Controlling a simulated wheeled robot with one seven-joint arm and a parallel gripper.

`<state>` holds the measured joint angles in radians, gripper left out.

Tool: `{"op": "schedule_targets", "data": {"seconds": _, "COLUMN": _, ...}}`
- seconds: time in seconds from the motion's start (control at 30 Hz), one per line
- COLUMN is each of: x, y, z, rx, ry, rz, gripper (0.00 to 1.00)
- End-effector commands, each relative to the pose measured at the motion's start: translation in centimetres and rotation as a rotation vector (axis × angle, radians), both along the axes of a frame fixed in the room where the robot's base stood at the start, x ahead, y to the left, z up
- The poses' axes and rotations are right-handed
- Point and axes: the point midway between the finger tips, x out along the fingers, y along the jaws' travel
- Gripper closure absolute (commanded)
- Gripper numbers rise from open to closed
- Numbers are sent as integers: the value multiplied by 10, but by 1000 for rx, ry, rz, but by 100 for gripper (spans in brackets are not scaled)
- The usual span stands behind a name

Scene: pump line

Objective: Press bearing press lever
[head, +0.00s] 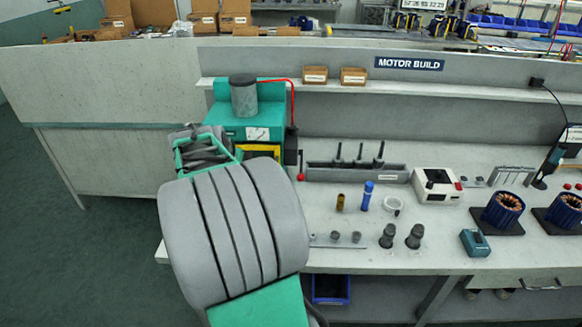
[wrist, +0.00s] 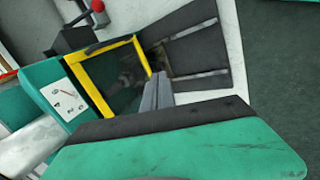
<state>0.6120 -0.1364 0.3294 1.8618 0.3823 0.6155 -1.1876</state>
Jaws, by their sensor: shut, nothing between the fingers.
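The bearing press (head: 255,118) is a teal machine with a grey cylinder on top and a yellow-framed opening, at the left end of the bench. Its lever (head: 300,165) hangs at its right side, a thin dark rod with a red knob at the bottom. In the wrist view the red knob (wrist: 98,5) is at the top edge, beyond the yellow frame (wrist: 135,55). My gripper (wrist: 156,93) is shut and empty in front of the yellow frame, apart from the knob. In the head view my arm hides the press's lower left part and most of my gripper.
A grey rack (head: 345,174) with upright pins stands right of the lever. A brass sleeve (head: 340,202), a blue bottle-like part (head: 366,196) and a white ring (head: 393,206) stand in front of it. A white box (head: 435,186) is farther right. A low partition (head: 120,90) stands at left.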

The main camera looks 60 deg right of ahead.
Motion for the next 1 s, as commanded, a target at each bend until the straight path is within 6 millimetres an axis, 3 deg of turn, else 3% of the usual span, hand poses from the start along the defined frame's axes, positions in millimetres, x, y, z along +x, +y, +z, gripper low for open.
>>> {"op": "schedule_targets", "data": {"seconds": 0.03, "x": -19, "y": -42, "z": 7, "rx": -41, "ry": 64, "rz": -1, "gripper": 100}}
{"op": "schedule_targets", "data": {"seconds": 0.1, "x": -42, "y": -82, "z": 8, "rx": -89, "ry": 140, "rz": 15, "gripper": 100}}
{"op": "schedule_targets", "data": {"seconds": 0.2, "x": -61, "y": -110, "z": 8, "rx": -122, "ry": 205, "rz": 34, "gripper": 100}}
{"op": "schedule_targets", "data": {"seconds": 0.63, "x": -63, "y": -118, "z": 3, "rx": -128, "ry": 219, "rz": 44, "gripper": 100}}
{"op": "schedule_targets", "data": {"seconds": 1.0, "x": -64, "y": -157, "z": -52, "rx": -126, "ry": 219, "rz": 43, "gripper": 100}}
